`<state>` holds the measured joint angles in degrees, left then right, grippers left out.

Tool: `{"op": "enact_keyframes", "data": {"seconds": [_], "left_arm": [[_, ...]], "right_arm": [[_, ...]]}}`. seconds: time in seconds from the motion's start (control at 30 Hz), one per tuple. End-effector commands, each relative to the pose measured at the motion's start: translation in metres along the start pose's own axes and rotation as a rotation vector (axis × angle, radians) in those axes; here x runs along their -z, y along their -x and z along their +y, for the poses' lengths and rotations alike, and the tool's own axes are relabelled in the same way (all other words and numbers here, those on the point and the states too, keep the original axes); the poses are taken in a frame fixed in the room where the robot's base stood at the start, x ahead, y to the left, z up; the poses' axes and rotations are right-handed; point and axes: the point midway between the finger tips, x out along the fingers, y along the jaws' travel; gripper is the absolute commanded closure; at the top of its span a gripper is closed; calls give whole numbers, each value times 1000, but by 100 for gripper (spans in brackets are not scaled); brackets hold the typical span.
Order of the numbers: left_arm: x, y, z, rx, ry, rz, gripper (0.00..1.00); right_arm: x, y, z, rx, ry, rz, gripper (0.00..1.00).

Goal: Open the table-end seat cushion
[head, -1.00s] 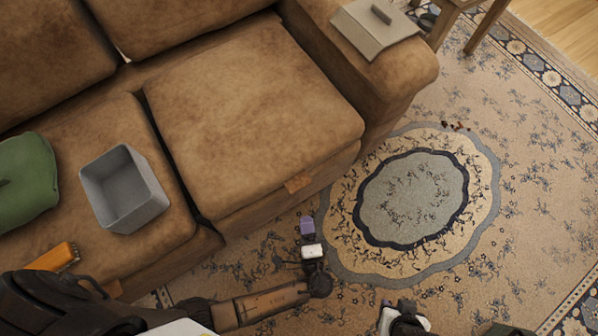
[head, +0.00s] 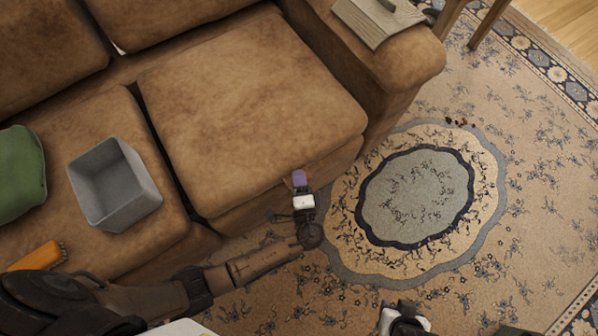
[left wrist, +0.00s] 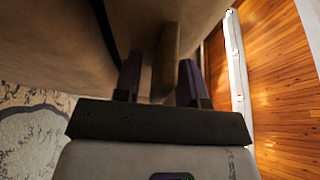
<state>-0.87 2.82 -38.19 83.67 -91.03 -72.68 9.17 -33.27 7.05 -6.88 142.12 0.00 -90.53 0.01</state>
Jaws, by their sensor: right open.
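The table-end seat cushion (head: 250,105) is the brown leather seat beside the sofa's right armrest. It lies flat on the sofa base. My left gripper (head: 299,178) is at its front edge, near the right corner, and covers the pull tab there in the head view. In the left wrist view, a brown strip that looks like the tab (left wrist: 166,55) lies between the two dark fingers. The fingers stand apart, with a gap visible beside the strip, so the gripper looks open. My right gripper (head: 402,318) is open and empty over the rug at the bottom.
A grey open bin (head: 114,185), a green cushion (head: 20,175) and an orange brush-like object (head: 37,257) are on the left seat. A tray with a handle (head: 378,20) rests on the right armrest (head: 395,62). The rug (head: 500,240) right of the sofa is mostly clear.

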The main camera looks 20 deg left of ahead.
Motion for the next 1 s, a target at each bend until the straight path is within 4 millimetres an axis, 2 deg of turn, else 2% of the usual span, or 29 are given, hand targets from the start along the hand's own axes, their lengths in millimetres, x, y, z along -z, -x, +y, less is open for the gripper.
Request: {"op": "enact_keyframes", "data": {"seconds": [0.23, 0.63, 1.0], "left_arm": [[0, 0, 0, 0, 0, 0, 63], [0, 0, 0, 0, 0, 0, 100], [0, 0, 0, 0, 0, 0, 100]], "right_arm": [[0, 0, 1, -1, 2, -1, 57], [0, 0, 0, 1, -1, 0, 57], [1, 0, -2, 5, -7, 1, 57]]}}
